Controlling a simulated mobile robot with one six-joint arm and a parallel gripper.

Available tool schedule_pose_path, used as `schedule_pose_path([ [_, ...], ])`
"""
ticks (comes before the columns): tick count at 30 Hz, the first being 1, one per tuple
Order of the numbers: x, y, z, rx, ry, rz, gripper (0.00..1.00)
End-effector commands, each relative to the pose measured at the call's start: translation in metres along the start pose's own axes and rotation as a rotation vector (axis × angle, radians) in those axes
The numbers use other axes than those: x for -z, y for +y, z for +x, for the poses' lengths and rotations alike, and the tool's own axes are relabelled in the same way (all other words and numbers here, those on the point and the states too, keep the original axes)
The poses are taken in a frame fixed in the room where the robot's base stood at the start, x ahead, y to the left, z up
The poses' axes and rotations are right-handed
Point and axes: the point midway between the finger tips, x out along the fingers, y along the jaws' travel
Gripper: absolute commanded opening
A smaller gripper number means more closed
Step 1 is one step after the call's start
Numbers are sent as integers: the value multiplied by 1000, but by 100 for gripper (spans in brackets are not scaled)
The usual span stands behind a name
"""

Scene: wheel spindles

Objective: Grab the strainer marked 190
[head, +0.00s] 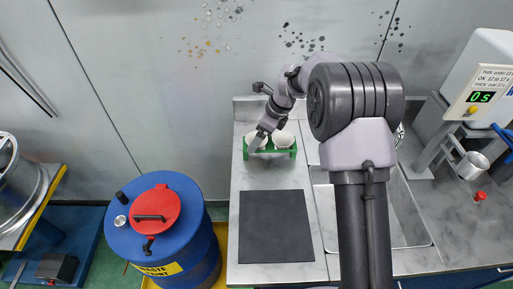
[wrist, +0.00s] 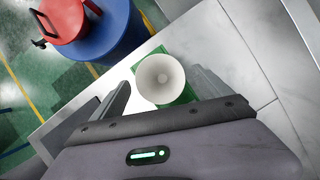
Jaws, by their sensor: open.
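Two white strainers stand in a green rack (head: 270,154) on the metal counter in the head view. The right strainer (head: 284,140) is in clear sight; the left one is partly hidden by my gripper (head: 257,141). In the wrist view one round white strainer (wrist: 160,79) sits in the green rack (wrist: 187,95), seen from above into its hollow. My gripper (wrist: 160,82) is open, with one finger on each side of that strainer. I cannot tell whether the fingers touch it. No number 190 is readable on either strainer.
A black mat (head: 275,227) lies in front of the rack. A blue drum (head: 165,240) with a red lid (head: 155,211) stands left of the counter. A sink (head: 405,215) and a measuring stand with a metal cup (head: 472,166) are to the right. The wall is close behind the rack.

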Motion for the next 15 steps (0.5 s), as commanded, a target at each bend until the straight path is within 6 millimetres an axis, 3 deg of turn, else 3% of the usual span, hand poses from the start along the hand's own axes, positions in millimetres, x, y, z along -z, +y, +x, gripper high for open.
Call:
schedule_pose_path([
  [4, -1, 0, -2, 2, -1, 0, 88],
  [5, -1, 0, -2, 2, -1, 0, 84],
  [12, -1, 0, -2, 1, -1, 0, 37],
  [14, -1, 0, -2, 1, -1, 0, 26],
  [15, -1, 0, -2, 1, -1, 0, 24],
])
